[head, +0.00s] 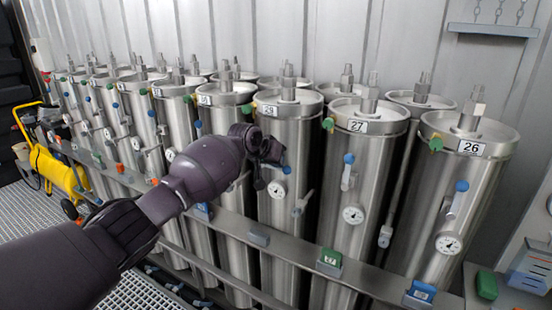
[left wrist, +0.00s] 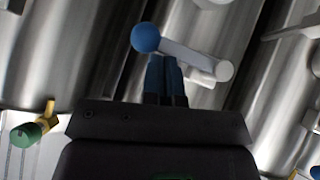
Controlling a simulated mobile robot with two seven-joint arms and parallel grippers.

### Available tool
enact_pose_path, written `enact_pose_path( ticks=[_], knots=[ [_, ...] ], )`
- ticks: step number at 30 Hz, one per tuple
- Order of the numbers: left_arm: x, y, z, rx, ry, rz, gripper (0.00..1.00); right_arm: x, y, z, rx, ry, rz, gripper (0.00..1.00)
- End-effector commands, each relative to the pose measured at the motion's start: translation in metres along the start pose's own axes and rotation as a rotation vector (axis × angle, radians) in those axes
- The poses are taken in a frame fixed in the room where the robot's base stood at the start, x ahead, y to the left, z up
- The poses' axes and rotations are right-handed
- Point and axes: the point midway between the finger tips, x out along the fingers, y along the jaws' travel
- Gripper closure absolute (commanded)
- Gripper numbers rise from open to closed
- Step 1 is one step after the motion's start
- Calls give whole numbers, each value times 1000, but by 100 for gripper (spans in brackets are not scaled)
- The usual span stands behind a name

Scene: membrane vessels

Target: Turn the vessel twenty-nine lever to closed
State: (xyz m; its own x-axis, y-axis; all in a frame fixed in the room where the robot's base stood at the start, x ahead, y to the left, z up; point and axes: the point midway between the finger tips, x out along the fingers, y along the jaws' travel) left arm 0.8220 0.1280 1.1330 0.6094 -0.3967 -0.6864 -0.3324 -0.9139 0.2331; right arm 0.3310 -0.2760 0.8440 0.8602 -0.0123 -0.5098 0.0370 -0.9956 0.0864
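In the head view my left gripper (head: 268,152) reaches in front of a steel vessel whose number tag (head: 269,110) is too small to read surely; it stands left of vessel 27. A blue ball (head: 286,169) shows just below and right of the gripper. In the left wrist view a lever with a blue ball end (left wrist: 145,37) and a pale bar (left wrist: 190,56) lies just beyond my left fingertips (left wrist: 165,60). My right gripper is not in view.
Vessel 27 (head: 335,240) and vessel 26 (head: 465,210) stand to the right, each with a blue-ended lever and a gauge. A metal rail (head: 385,287) with coloured blocks runs in front. A green-ended valve (left wrist: 28,130) shows in the left wrist view. Yellow equipment (head: 60,175) stands far left.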

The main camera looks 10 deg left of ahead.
Motion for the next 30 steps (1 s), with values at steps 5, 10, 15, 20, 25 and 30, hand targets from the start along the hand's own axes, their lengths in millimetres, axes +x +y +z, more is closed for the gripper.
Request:
enact_pose_path(
  ticks=[5, 10, 15, 20, 25, 30],
  knots=[
    [2, 0, 2, -1, -3, 1, 100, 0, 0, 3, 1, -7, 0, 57],
    [2, 0, 3, -1, -4, 1, 100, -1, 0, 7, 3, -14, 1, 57],
    [2, 0, 3, -2, -5, 0, 100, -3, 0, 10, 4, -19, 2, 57],
    [-1, 1, 0, -2, -4, 0, 100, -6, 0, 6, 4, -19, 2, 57],
    [-10, 6, -10, -2, -2, 1, 100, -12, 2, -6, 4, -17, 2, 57],
    [-21, 11, -23, -3, -1, 1, 100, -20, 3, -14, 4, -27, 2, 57]
  ],
)
